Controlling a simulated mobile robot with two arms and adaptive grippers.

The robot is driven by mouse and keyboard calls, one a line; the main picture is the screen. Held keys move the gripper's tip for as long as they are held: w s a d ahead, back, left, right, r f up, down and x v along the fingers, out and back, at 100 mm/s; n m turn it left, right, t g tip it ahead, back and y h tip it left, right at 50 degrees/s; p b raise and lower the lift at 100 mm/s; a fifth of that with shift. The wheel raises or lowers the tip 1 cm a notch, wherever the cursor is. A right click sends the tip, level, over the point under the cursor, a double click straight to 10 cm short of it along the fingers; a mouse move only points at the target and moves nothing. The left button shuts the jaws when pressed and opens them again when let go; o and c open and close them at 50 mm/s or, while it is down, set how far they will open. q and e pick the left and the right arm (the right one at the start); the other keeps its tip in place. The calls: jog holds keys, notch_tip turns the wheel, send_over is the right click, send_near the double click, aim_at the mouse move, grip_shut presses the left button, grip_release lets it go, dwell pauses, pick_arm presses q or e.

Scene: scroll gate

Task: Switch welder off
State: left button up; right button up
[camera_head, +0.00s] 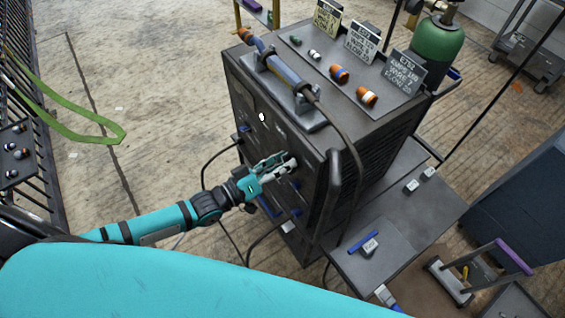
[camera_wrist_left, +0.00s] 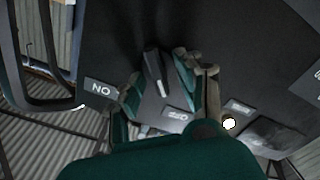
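The welder (camera_head: 320,110) is a dark box-shaped machine in the middle of the head view. My left gripper (camera_head: 277,166) reaches its front panel from the left. In the left wrist view a dark lever-like switch knob (camera_wrist_left: 155,72) stands out from the panel. The left gripper (camera_wrist_left: 157,84) is open, with one finger on each side of the knob and gaps visible. A label that looks like an upside-down "ON" (camera_wrist_left: 101,90) is left of the knob. Another label (camera_wrist_left: 176,115), too blurred to read surely, is below it. My right gripper is not in view.
A welding torch (camera_head: 280,72) lies on the welder's top beside orange-and-white parts (camera_head: 340,73) and cards (camera_head: 404,72). A green gas bottle (camera_head: 438,40) stands behind. A black handle (camera_head: 327,190) and cables are near the gripper.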

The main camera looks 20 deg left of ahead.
pick_arm(q)
jog(key=v, duration=1.2)
jog(key=s+a+f+g+y, duration=0.1)
jog(key=a+f+y, duration=0.2)
jog(key=f, duration=0.6)
jog(key=s+a+f+m+g+y, duration=0.1)
jog(key=a+f+g+y, duration=0.15)
jog(key=f, duration=0.65)
jog(key=s+a+f+g+y, duration=0.1)
jog(key=s+a+f+y, duration=0.2)
jog(key=f, duration=0.7)
jog(key=s+d+f+m+g+y, duration=0.1)
jog(key=s+d+f+g, duration=0.2)
jog(key=s+f, duration=0.5)
jog(key=s+d+f+m+g+y, duration=0.1)
jog(key=s+f+g, duration=0.4)
jog(key=s, duration=1)
notch_tip(320, 180, down, 3)
jog(key=shift+s+d+f+g, duration=0.2)
jog(key=shift+s+d+g, duration=0.15)
jog(key=shift+d, duration=0.55)
jog(key=shift+y, duration=0.25)
